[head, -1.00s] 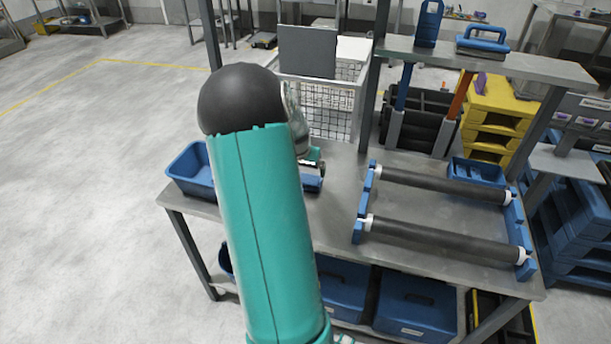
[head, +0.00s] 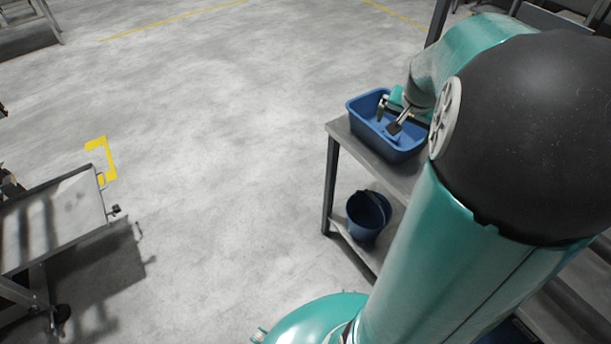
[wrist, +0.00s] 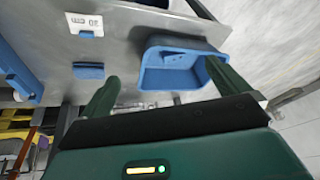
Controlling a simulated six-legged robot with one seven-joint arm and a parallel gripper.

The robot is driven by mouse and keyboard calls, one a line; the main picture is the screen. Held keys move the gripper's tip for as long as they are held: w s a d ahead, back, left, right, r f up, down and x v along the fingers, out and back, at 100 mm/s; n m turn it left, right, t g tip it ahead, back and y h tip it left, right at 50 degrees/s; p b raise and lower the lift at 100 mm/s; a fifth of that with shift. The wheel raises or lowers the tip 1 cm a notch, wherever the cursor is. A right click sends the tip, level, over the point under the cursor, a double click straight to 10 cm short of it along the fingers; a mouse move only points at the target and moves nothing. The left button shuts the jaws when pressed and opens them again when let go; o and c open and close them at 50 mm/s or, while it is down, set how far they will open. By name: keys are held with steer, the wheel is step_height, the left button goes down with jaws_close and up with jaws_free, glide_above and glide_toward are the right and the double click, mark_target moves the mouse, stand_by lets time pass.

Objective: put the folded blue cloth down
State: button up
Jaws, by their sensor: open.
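My gripper (wrist: 164,88) is open, its two green fingers well apart, with nothing held between them. It is over the blue tub (wrist: 144,75) on the grey metal table. A flat, brighter blue piece (wrist: 178,60), which looks like the folded blue cloth, lies inside the tub, apart from the fingertips in the wrist picture. In the head view my gripper (head: 390,118) is at the tub (head: 362,104), and my arm hides part of the tub and most of the table.
On the table are a blue block (wrist: 88,71) and a blue item with a white label (wrist: 85,24). A dark blue bucket (head: 368,215) stands on the lower shelf. A grey cart (head: 55,220) is at the left, with open floor between.

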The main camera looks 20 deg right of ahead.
steer(key=s+a+r+n+t+y, duration=0.1)
steer(key=a+r+n, duration=0.2)
steer(key=a, duration=0.7)
steer(key=s+a+r+n+y, duration=0.1)
steer(key=a+r+n, duration=0.25)
steer(key=a, duration=0.65)
steer(key=s+a+r+n, duration=0.1)
steer(key=s+a+n, duration=0.3)
steer(key=s+a, duration=0.4)
steer(key=a, duration=0.3)
steer(key=shift+s+a+t+y, duration=0.15)
steer(key=shift+t+y, duration=0.25)
steer(key=shift+c, duration=0.4)
